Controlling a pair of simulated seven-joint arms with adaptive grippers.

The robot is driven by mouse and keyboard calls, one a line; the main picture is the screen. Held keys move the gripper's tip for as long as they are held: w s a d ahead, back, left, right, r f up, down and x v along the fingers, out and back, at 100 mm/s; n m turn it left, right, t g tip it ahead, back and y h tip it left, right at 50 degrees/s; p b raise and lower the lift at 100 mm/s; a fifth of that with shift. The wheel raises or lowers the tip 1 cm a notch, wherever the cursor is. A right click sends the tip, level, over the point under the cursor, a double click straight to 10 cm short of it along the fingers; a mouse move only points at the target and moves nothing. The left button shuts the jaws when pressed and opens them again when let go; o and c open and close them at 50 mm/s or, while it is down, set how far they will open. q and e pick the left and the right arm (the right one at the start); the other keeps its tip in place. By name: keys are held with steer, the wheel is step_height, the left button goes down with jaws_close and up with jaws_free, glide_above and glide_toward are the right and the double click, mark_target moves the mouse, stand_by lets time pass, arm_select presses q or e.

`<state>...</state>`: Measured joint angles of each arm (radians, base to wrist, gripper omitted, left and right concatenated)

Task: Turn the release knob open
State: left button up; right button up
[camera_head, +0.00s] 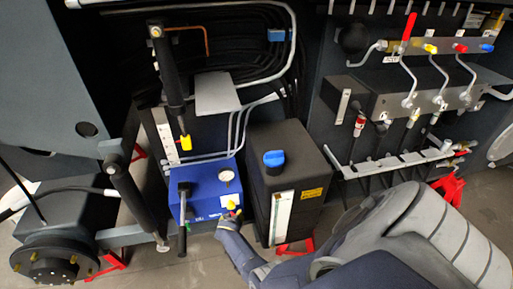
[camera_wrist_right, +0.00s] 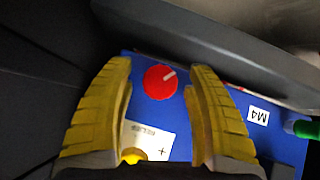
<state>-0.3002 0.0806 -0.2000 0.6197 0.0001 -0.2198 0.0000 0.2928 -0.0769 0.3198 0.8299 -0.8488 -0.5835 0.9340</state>
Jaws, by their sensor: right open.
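The release knob (camera_wrist_right: 159,82) is round and red with a pale pointer line, on the blue panel (camera_wrist_right: 185,118) in the right wrist view. My right gripper (camera_wrist_right: 159,80) is open, with one yellow finger on each side of the knob and visible gaps between. I cannot tell how far the fingertips stand off the panel. In the head view my right gripper (camera_head: 236,213) reaches the lower right of the blue pump box (camera_head: 199,189). The knob there is small and partly hidden by the gripper. My left gripper is not in view.
A white label (camera_wrist_right: 152,137) with a yellow part (camera_wrist_right: 133,156) sits near the left finger. A black tank (camera_head: 285,155) with a blue cap (camera_head: 273,159) stands right of the box. A black lever (camera_head: 182,220) hangs at the box's front left.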

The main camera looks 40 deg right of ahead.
steer(key=shift+d+m+t+y, duration=0.2)
steer(key=shift+m+t+y, duration=0.75)
steer(key=shift+y, duration=0.75)
steer(key=v, duration=1.8)
steer(key=s+a+f+n+g+y, duration=0.1)
steer(key=s+a+f+n+g, duration=0.1)
steer(key=s+f, duration=0.6)
steer(key=s+a+f+n+g+y, duration=0.1)
steer(key=s+a+f+n+g, duration=0.1)
steer(key=s+a+f, duration=0.3)
steer(key=shift+s+a+f+n, duration=0.3)
steer(key=shift+s+f, duration=0.8)
steer(key=shift+f, duration=1.85)
steer(key=shift+s+d+f+n, duration=0.1)
steer(key=shift+s+f+n, duration=0.7)
steer(key=shift+f, duration=2.15)
steer(key=shift+o, duration=0.3)
steer(key=shift+s+m, duration=0.3)
steer(key=shift+m, duration=0.05)
